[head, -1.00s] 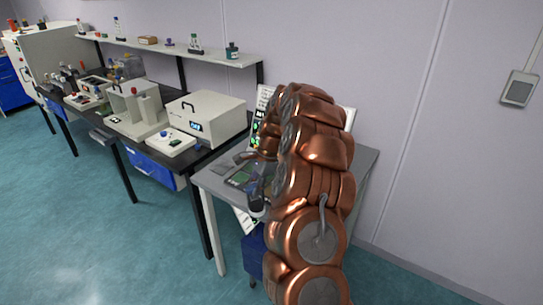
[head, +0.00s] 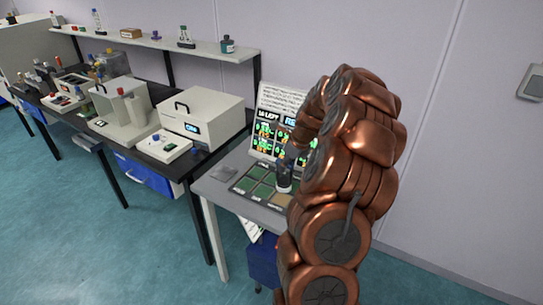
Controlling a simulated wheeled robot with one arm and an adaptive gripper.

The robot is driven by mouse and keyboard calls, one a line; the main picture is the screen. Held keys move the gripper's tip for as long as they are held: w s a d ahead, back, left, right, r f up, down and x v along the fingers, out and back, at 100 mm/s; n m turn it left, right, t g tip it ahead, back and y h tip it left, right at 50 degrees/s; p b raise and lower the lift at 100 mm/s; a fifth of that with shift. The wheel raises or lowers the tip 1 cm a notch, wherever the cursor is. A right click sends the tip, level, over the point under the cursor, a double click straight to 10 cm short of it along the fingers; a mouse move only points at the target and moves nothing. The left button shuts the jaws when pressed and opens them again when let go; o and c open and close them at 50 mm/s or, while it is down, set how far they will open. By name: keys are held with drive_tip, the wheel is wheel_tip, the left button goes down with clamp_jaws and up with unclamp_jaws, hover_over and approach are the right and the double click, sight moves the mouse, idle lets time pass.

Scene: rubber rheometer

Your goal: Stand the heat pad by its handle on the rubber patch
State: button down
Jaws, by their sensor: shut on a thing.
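My gripper (head: 285,178) points down over the grey table at the right, above a dark mat. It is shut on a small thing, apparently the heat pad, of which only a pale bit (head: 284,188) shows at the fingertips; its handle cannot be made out. The mat (head: 232,189) carries several green patches (head: 262,190) and a tan patch (head: 281,200) at its near right. The labels are too small to read, so I cannot tell which patch is rubber. I cannot tell whether the held thing touches the mat. My copper arm hides the table's right part.
A white board (head: 283,97) with lit green figures stands behind the mat. A grey flat piece (head: 205,181) lies on the grey table (head: 212,194) at its left end. The black bench (head: 150,160) at left holds a white box instrument (head: 206,112). Blue floor is clear in front.

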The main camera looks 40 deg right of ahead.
sight(281, 179)
drive_tip(key=shift+w+d+r, duration=0.1)
drive_tip(key=shift+w, duration=0.3)
drive_tip(key=shift+w, duration=0.1)
drive_tip(key=shift+f+b, duration=0.6)
drive_tip(key=shift+f, duration=2.15)
drive_tip(key=shift+f, duration=0.7)
drive_tip(key=c, duration=0.9)
unclamp_jaws()
drive_tip(key=shift+c, duration=0.2)
drive_tip(key=v, duration=1.2)
